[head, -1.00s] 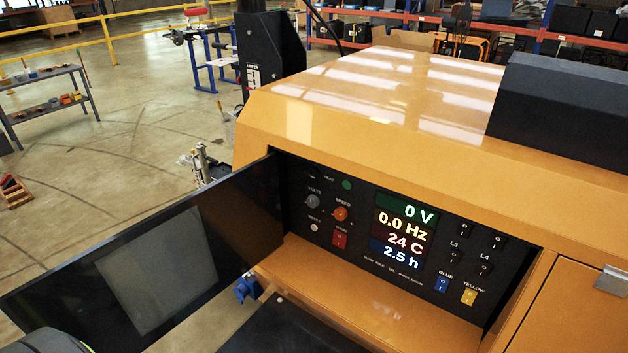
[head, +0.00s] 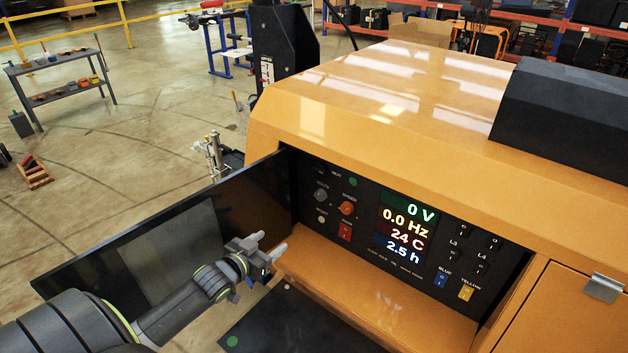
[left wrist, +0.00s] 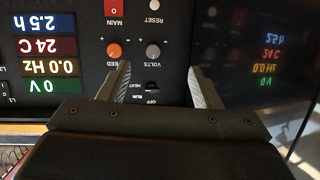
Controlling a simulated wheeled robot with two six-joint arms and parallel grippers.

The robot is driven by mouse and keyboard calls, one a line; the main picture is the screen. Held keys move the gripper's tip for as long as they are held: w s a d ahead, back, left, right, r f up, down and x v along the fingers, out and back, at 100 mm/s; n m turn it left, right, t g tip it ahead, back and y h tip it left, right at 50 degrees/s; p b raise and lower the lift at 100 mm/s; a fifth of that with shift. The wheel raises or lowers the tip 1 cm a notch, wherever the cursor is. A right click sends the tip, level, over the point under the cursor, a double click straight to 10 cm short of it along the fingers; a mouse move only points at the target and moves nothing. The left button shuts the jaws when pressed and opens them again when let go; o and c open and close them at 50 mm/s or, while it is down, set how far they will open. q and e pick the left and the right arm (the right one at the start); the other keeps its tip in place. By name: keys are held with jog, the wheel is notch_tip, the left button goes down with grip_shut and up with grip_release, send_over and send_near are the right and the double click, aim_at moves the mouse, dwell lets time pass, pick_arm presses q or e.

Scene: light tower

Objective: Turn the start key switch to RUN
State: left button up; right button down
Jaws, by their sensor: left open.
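The control panel (head: 368,254) is recessed in the yellow tower body. Its start key switch (head: 318,168) is small and dark at the panel's upper left, and its setting is too small to read there. In the left wrist view, which shows the panel upside down, the key switch (left wrist: 152,86) is a dark knob beside the OFF and RUN labels. I cannot tell its exact setting. My left gripper (head: 268,243) is open and empty, in front of the panel's lower left. In its wrist view the open fingers (left wrist: 159,67) appear on either side of the switch, apart from it.
The open black door (head: 80,272) stands left of the panel, close to my left arm. The orange speed knob (head: 347,208), grey volts knob (head: 321,194) and red main switch (head: 345,231) are close to the key switch. A yellow ledge (head: 395,305) lies below.

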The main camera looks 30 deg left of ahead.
pick_arm(q)
jog(key=w+a+r+t+h, duration=0.1)
jog(key=w+r+t+h, duration=0.15)
jog(key=r, duration=0.65)
jog(key=m+b, duration=0.1)
jog(key=b, duration=0.6)
send_near(318, 170)
jog(key=shift+t+y, duration=0.35)
jog(key=w+b, duration=0.1)
jog(key=w, duration=0.3)
jog(key=w+b, duration=0.1)
jog(key=w, duration=0.2)
jog(key=shift+d+f+b, duration=0.3)
jog(key=shift+d+b, duration=0.05)
jog(key=shift+w, duration=0.6)
jog(key=c, duration=1)
